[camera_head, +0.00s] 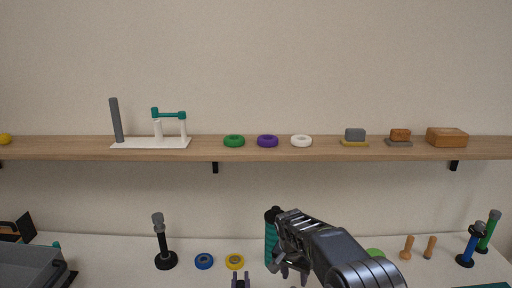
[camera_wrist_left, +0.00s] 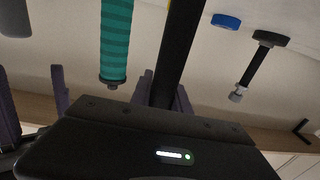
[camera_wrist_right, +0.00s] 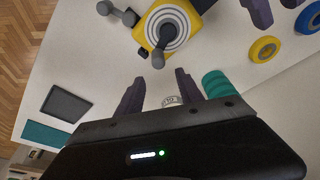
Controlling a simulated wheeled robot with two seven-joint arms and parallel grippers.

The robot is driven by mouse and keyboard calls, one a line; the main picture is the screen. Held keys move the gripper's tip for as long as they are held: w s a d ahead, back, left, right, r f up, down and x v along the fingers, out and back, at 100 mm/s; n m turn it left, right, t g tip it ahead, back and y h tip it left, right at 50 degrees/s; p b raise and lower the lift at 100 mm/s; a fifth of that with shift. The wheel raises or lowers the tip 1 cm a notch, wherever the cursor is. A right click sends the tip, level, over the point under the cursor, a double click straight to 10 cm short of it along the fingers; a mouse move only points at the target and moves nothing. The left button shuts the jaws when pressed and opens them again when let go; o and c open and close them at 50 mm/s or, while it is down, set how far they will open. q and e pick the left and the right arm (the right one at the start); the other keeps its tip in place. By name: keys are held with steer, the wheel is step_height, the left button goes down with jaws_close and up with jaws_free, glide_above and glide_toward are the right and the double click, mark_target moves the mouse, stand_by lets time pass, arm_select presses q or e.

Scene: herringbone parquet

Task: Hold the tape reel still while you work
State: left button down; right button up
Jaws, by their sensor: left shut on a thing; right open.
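The rod seems to be the reel's handle, though the join is unclear. My right gripper (camera_head: 293,272) is open and empty. In the right wrist view its fingers (camera_wrist_right: 160,84) point toward the reel, with the crank's grey knob (camera_wrist_right: 158,61) just beyond and between the tips.
A teal ribbed cylinder (camera_wrist_left: 116,40) stands close by the grippers. Blue (camera_head: 204,261) and yellow (camera_head: 234,261) rings and a black stand (camera_head: 165,260) are on the table. A grey bin (camera_head: 30,268) is at left. A wooden shelf (camera_head: 60,148) with several items runs above.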

steer(key=shift+s+a+x, duration=0.15)
steer(key=shift+s+x, duration=0.05)
steer(key=shift+x, duration=0.85)
steer(key=shift+s+a+x, duration=0.1)
steer(key=shift+s+x, duration=0.15)
steer(key=shift+x, duration=0.8)
steer(key=shift+s+a+x, duration=0.15)
steer(key=shift+s+x, duration=0.05)
steer(key=shift+x, duration=0.85)
steer(key=shift+f, duration=0.2)
steer(key=shift+c, duration=0.3)
steer(key=c, duration=0.8)
steer(key=shift+o, duration=0.2)
